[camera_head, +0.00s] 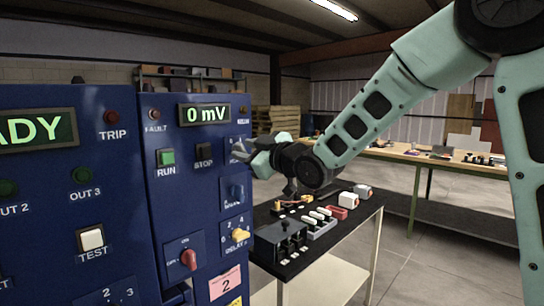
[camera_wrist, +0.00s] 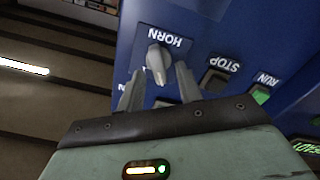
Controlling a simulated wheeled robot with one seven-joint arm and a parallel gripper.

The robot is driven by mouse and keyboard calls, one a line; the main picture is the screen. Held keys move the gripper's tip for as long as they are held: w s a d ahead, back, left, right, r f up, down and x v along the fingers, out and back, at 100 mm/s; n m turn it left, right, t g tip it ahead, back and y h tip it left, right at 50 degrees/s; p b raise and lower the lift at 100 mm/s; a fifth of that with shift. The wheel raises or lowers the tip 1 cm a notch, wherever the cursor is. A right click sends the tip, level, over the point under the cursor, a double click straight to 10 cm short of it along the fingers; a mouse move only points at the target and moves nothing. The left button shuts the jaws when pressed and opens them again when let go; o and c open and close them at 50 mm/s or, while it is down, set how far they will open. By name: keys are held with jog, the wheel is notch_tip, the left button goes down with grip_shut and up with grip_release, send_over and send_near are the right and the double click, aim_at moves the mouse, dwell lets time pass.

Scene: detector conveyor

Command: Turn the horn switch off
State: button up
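The horn switch (camera_wrist: 157,62) is a light grey knob on the blue panel (camera_wrist: 205,42), under an upside-down HORN label in the wrist view. My gripper (camera_wrist: 159,73) is open, with one finger on each side of the knob and small gaps showing. I cannot tell whether the fingertips reach as deep as the knob. The knob's on and off marks cannot be read.
The RUN button (camera_head: 167,158) and STOP button (camera_head: 204,153) sit left of my gripper. Below are a blue knob (camera_head: 235,190), a yellow knob (camera_head: 240,235) and a red knob (camera_head: 188,259). A bench (camera_head: 335,231) with small parts stands to the right.

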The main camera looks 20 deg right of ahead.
jog(key=b+v, duration=0.1)
jog(key=v, duration=1.5)
jog(key=shift+s, duration=0.3)
jog(key=shift+d, duration=0.1)
jog(key=s+a+f+m+g+h, duration=0.25)
jog(key=a+f+g, duration=0.2)
jog(key=f, duration=0.35)
jog(key=s+a+f+m+g+h, duration=0.1)
jog(key=s+a+f+g, duration=0.3)
jog(key=f, duration=0.3)
jog(key=s+a+f+g+h, duration=0.1)
jog(key=s+a+f+g, duration=0.2)
jog(key=s, duration=0.6)
jog(key=s+a+f+g+h, duration=0.1)
jog(key=s+a+f+g, duration=0.2)
jog(key=s, duration=0.6)
jog(key=shift+f+g+h+p, duration=0.4)
jog(key=shift+f+g, duration=0.2)
jog(key=shift+g, duration=0.45)
jog(key=shift+s+n, duration=0.1)
jog(key=shift+n, duration=0.15)
